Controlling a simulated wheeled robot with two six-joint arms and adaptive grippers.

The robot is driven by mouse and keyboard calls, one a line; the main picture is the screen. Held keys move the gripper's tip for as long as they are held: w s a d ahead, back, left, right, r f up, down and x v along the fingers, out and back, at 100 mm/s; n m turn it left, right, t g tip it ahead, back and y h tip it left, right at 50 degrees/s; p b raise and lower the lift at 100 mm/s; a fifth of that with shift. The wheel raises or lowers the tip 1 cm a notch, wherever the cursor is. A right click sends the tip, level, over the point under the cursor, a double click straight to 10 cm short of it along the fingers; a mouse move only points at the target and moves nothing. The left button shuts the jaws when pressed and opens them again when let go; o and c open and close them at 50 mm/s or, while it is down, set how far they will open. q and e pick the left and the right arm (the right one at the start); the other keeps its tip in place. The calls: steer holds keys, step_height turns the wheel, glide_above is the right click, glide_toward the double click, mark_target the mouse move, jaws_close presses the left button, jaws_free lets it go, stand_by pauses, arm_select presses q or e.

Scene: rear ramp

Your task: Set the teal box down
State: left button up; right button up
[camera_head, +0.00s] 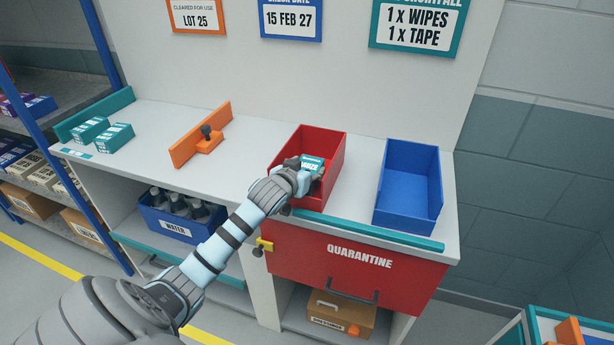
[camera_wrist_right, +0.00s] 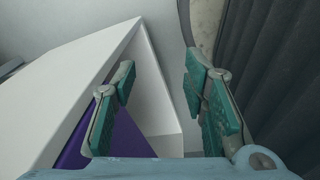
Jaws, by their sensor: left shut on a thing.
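My left gripper (camera_head: 308,170) reaches in from the left and is shut on a teal box (camera_head: 313,161) with a white label. It holds the box at the red bin (camera_head: 325,143) on the counter, over or inside its opening. I cannot tell whether the box touches the bin floor. The fingers are partly hidden behind the wrist. Two more teal boxes, (camera_head: 88,130) and (camera_head: 115,137), stand at the left end of the counter. My right gripper (camera_wrist_right: 160,95) shows in the right wrist view, open, with nothing between its fingers.
An empty blue bin (camera_head: 408,185) stands right of the red bin. A teal strip (camera_head: 370,230) edges the counter above the red quarantine drawer (camera_head: 355,265). Counter between divider and red bin is clear.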

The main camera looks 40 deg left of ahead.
arm_select(q)
steer(key=shift+f, duration=0.5)
steer(key=o, duration=1)
steer(key=shift+f, duration=0.1)
steer(key=shift+c, duration=0.2)
steer(key=shift+s+r, duration=0.1)
steer(key=shift+r, duration=0.1)
steer(key=p+v, duration=0.2)
steer(key=v, duration=0.9)
steer(key=shift+s+r+p, duration=0.2)
steer(key=shift+s+p, duration=0.15)
steer(key=shift+p, duration=0.05)
steer(key=shift+f, duration=0.1)
